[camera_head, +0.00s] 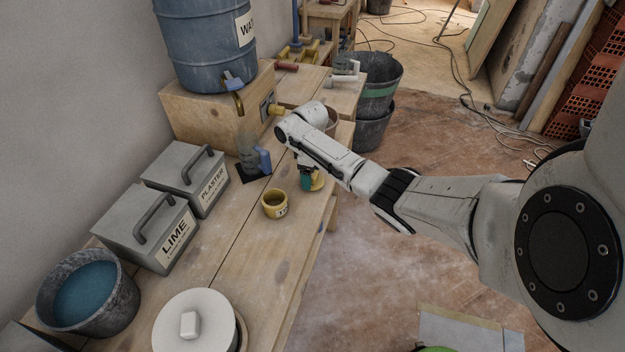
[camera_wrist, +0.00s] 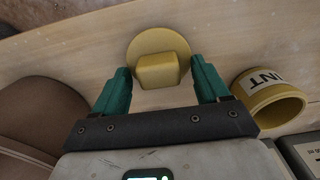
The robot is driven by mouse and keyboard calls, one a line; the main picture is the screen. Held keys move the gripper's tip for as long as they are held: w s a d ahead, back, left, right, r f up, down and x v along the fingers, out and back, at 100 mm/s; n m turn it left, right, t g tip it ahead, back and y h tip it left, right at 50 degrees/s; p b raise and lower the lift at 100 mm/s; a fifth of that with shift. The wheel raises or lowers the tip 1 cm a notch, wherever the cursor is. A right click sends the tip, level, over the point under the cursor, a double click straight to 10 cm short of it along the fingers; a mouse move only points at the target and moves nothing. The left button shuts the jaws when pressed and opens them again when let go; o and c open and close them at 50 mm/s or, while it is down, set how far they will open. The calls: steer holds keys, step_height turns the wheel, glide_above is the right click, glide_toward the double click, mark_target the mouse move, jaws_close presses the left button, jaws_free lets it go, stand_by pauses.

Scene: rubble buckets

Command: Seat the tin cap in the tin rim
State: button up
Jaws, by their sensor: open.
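The tin cap (camera_wrist: 158,44) is a yellow disc with a blocky yellow knob. It lies on the wooden bench; in the head view the cap (camera_head: 319,183) is partly hidden by my gripper, near the bench's front edge. My gripper (camera_wrist: 160,78) is open, with its teal fingers on either side of the knob and gaps showing on both sides. In the head view my gripper (camera_head: 306,181) points down at the bench. The yellow tin (camera_head: 275,204), with a partly visible label, stands open left of the cap. Its rim also shows at right in the wrist view (camera_wrist: 272,103).
Grey boxes marked LIME (camera_head: 165,238) and PLASTER (camera_head: 205,184) stand along the wall. A blue-filled bucket (camera_head: 88,295) and a white-lidded pot (camera_head: 195,325) are at the near end. A blue water barrel (camera_head: 205,50) sits on a wooden box (camera_head: 205,115). Bare bench lies around the tin.

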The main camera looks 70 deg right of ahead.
steer(key=shift+c, duration=0.4)
steer(key=c, duration=1)
steer(key=shift+o, duration=0.2)
steer(key=shift+r, duration=0.1)
steer(key=shift+r, duration=0.6)
steer(key=s+a+r+p, duration=0.6)
steer(key=s+a+r, duration=0.1)
steer(key=a+r, duration=0.4)
steer(key=shift+s+a+r, duration=0.15)
steer(key=shift+a+r, duration=0.2)
steer(key=shift+a, duration=0.1)
